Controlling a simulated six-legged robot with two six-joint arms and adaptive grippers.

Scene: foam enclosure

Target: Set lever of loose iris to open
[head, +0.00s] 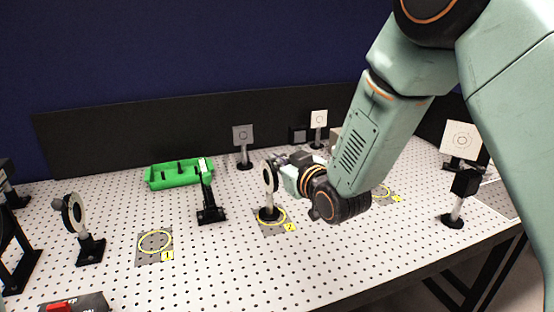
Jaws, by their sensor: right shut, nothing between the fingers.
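A round black-rimmed iris (269,178) stands upright on a post in the yellow ring marked 2, in the middle of the board. A similar round black mount with a pale face (75,214) stands on a black base at the left, outside any ring. I cannot tell from the picture which one is the loose iris. My right gripper (283,161) is shut and empty, with its fingertips close beside the upper right of the iris at ring 2. Whether it touches the iris or its lever is unclear, and the lever cannot be made out. My left gripper is out of view.
The perforated white board (330,245) has free room in front. A green tray (179,176), a black stand (208,200) and an empty ring marked 1 (155,242) lie left. Target cards (243,134) stand behind; another card (462,141) and a post mount (458,200) stand right.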

